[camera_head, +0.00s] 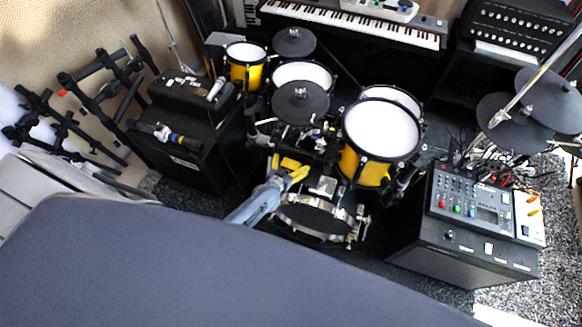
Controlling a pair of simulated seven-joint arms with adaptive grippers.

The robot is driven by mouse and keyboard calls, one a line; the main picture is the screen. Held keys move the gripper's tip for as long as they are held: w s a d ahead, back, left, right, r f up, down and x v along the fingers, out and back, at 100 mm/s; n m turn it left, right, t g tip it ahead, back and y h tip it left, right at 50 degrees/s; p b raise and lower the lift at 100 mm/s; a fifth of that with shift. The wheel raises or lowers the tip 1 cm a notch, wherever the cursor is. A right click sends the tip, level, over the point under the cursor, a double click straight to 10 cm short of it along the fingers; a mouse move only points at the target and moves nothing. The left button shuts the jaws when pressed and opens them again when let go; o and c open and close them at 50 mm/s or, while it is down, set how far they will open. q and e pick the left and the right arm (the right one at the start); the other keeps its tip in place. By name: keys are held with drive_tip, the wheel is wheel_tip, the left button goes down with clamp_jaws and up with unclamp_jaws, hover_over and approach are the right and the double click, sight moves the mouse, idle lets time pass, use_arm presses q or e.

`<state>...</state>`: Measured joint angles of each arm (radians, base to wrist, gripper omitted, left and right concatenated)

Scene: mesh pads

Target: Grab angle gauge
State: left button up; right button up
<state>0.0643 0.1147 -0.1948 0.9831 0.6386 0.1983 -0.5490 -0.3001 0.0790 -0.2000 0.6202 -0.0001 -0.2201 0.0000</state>
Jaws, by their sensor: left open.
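I cannot pick out the angle gauge for certain. A small silvery block (323,186) sits on top of the bass drum (314,217), but it is too small to identify. My left gripper (291,164) has yellow fingers on a blue-grey arm that comes up from the lower left. It is open, just left of the silvery block and above the drum hardware. I see nothing held in it. My right gripper is out of view.
A yellow drum with a white mesh head (382,130) stands close on the right, with dark cymbal pads (301,102) behind. A mixer (470,205) on a black box is at right. A black amplifier (190,150) is at left. A large dark grey surface (200,265) fills the foreground.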

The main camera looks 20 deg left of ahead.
use_arm(q)
drive_tip(key=c, duration=1.3)
drive_tip(key=shift+c, duration=0.2)
drive_tip(key=shift+r, duration=0.2)
